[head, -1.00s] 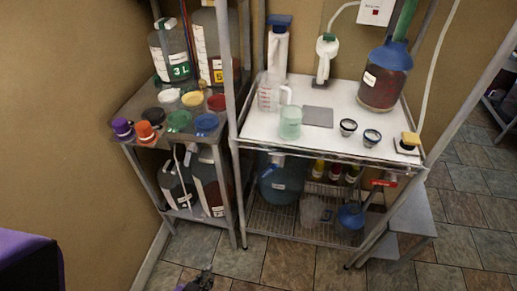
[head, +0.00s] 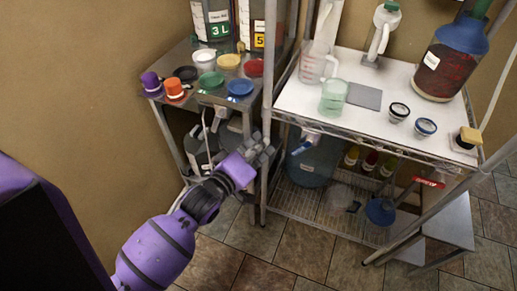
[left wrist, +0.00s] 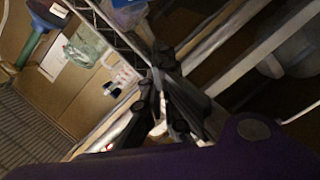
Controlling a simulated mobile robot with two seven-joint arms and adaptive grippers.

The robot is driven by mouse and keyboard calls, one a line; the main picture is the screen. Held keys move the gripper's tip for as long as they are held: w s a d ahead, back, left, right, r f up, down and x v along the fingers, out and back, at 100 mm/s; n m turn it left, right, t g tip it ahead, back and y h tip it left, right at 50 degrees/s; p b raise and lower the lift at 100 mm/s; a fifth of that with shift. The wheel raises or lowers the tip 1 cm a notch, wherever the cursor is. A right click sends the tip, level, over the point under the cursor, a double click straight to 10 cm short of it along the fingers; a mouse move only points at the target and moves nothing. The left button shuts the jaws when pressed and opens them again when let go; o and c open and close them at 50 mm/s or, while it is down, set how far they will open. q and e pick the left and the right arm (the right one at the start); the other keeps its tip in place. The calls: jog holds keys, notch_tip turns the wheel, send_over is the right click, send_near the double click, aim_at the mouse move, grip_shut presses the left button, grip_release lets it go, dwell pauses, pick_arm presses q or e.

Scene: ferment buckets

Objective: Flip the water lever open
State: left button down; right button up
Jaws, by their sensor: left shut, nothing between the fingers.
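A blue water jug (head: 312,168) stands on the lower wire shelf of the white-topped rack. Its white spigot (head: 310,137) with a blue lever (head: 302,149) points toward the front left. My left gripper (head: 264,148) is shut and empty, by the rack's front left post. It is left of the lever and apart from it in the picture. In the left wrist view the dark fingers (left wrist: 162,105) show close together; I cannot make out the lever there for certain. My right gripper is not in view.
The rack's post (head: 267,100) stands close to my left gripper. A smaller shelf unit with colored lids (head: 210,79) is at the left. The white top (head: 300,100) holds a clear pitcher (head: 315,62) and a green cup (head: 334,97). Tiled floor in front is clear.

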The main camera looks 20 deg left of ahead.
aim_at(302, 146)
pick_arm(q)
jog(key=w+d+f, duration=0.2)
jog(key=w+d, duration=0.2)
jog(key=w, duration=0.1)
jog(key=shift+w+d+f, duration=0.15)
jog(key=shift+d+f, duration=0.15)
jog(key=shift+f, duration=0.1)
jog(key=shift+d+f+n, duration=0.25)
jog(key=shift+f+n, duration=0.05)
jog(key=shift+f, duration=0.2)
jog(key=shift+d+f+n, duration=0.25)
jog(key=shift+f+n, duration=0.05)
jog(key=shift+f, duration=0.2)
